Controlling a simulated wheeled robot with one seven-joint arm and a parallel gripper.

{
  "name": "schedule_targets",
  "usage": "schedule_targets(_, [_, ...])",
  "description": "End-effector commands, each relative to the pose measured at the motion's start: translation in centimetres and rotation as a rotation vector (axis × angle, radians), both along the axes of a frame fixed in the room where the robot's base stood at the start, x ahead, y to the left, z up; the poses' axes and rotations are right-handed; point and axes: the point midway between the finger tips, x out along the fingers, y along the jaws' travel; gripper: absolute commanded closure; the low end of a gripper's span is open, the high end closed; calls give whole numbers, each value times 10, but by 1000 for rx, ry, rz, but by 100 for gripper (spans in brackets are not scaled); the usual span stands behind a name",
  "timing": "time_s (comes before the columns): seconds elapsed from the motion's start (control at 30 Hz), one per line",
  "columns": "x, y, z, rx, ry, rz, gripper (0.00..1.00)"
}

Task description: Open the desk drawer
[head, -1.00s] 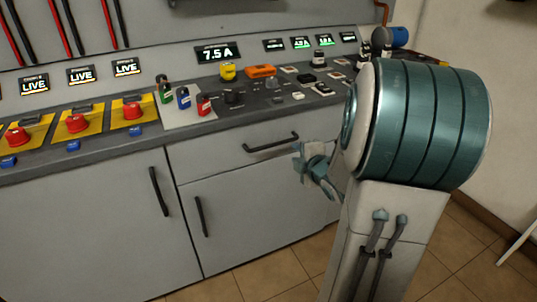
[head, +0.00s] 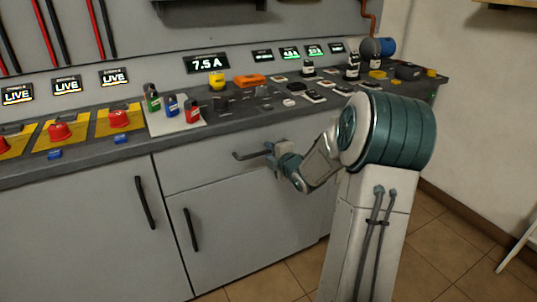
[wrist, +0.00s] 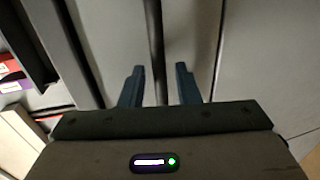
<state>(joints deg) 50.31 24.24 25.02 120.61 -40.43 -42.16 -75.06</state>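The desk drawer (head: 210,168) is a light grey front under the console top, flush with the cabinet, so it is shut. Its dark bar handle (head: 250,154) runs across the front. My gripper (head: 272,156) is at the right part of this handle and hides its right end in the head view. In the wrist view my gripper (wrist: 160,84) is open, with one finger on each side of the dark handle (wrist: 155,45). There is a gap between each finger and the bar. I cannot tell how deep the bar sits between the fingers.
Cabinet doors with upright dark handles (head: 145,203) and (head: 190,230) are below and left of the drawer. The console top (head: 135,144) overhangs above, carrying red buttons (head: 119,119), small padlocks (head: 171,106) and switches. Tiled floor (head: 440,250) is free at the right.

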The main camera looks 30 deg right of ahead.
Motion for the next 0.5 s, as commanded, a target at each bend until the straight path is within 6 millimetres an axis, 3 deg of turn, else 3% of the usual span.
schedule_targets(0.13, [10, 1, -2, 0, 0, 1, 71])
schedule_targets(0.43, [12, 1, -2, 0, 1, 0, 71])
schedule_targets(0.5, [12, 1, -2, 0, 0, 0, 90])
